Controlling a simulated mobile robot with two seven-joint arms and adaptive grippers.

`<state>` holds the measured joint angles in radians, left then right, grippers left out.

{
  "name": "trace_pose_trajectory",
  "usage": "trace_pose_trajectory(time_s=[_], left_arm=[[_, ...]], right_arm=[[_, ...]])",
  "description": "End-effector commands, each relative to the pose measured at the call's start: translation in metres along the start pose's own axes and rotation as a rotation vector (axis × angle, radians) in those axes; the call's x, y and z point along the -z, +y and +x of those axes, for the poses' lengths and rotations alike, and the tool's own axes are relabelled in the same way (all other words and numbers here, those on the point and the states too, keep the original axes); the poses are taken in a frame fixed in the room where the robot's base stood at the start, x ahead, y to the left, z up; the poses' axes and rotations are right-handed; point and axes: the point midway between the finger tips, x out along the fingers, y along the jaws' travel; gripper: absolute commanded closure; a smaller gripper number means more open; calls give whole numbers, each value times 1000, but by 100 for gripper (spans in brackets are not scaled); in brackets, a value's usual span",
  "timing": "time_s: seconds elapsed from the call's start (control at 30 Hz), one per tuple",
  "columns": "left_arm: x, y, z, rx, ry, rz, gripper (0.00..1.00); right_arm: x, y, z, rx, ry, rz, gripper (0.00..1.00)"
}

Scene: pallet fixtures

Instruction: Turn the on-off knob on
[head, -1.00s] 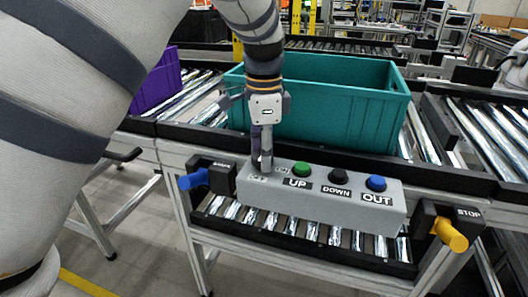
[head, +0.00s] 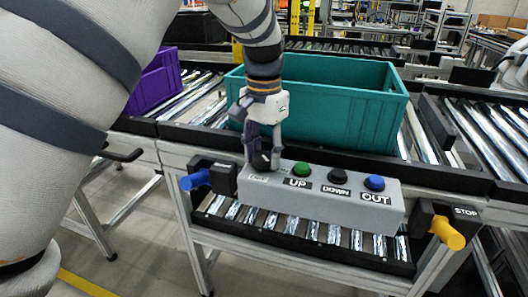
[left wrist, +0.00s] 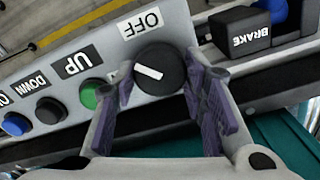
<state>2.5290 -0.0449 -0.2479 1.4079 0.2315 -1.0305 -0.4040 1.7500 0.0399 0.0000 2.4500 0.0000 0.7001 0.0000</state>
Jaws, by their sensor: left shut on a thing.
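The on-off knob (left wrist: 160,70) is a round black dial with a white pointer line, on the grey control box (head: 325,198). In the left wrist view it sits beside an OFF label (left wrist: 141,23), its line slanting. My left gripper (left wrist: 158,66) has its purple-padded fingers on both sides of the knob and is shut on it. In the head view my left gripper (head: 263,163) points down at the left end of the box, and its fingers mostly hide the knob. My right gripper is not in view.
Green UP (head: 301,169), black DOWN (head: 338,175) and blue OUT (head: 375,183) buttons line the box to the right. A blue BRAKE knob (head: 195,180) is left, a yellow STOP knob (head: 448,234) right. A teal crate (head: 345,115) stands close behind on the rollers.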

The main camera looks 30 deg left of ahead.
Motion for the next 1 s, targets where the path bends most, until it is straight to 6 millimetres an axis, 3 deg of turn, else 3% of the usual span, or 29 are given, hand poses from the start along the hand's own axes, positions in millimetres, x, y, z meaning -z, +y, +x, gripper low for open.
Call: trace_pose_trajectory(time_s=[0.6, 1.0], left_arm=[[0, -2, 1, 0, -1, -557, 89], [-1, -2, 1, -1, -2, -774, 89]], right_arm=[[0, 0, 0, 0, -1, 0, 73], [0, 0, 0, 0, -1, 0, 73]])
